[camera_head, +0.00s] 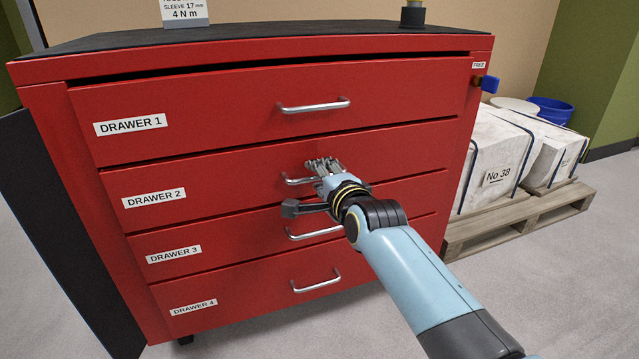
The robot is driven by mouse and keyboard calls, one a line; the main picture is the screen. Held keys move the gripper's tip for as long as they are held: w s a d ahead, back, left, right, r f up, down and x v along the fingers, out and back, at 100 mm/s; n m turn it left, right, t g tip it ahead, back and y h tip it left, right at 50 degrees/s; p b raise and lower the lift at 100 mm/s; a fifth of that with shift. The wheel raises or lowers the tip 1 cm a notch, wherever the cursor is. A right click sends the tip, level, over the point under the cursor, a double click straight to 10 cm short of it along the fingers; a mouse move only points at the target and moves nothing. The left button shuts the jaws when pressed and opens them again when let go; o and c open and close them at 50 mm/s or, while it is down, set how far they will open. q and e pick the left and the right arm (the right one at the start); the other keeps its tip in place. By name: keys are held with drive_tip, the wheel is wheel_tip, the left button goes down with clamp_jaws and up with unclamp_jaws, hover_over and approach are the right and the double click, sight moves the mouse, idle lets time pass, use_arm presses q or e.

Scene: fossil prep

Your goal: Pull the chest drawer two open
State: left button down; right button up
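The red tool chest (90,80) fills the middle of the view, with four labelled drawers stacked in its front. Drawer two (235,178) is second from the top and looks flush with the front. The left end of its silver bar handle (291,181) shows; my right gripper hides the rest. My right gripper (323,165) comes in from the lower right, with its fingers at that handle. Whether the fingers are closed around the bar is too small to tell. My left gripper is not in view.
Drawer one (220,105) above and drawer three (235,238) and drawer four (245,290) below look shut. A small label reading FREE (478,65) is at the chest's upper right.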

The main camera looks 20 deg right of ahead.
clamp_jaws()
idle(0.6)
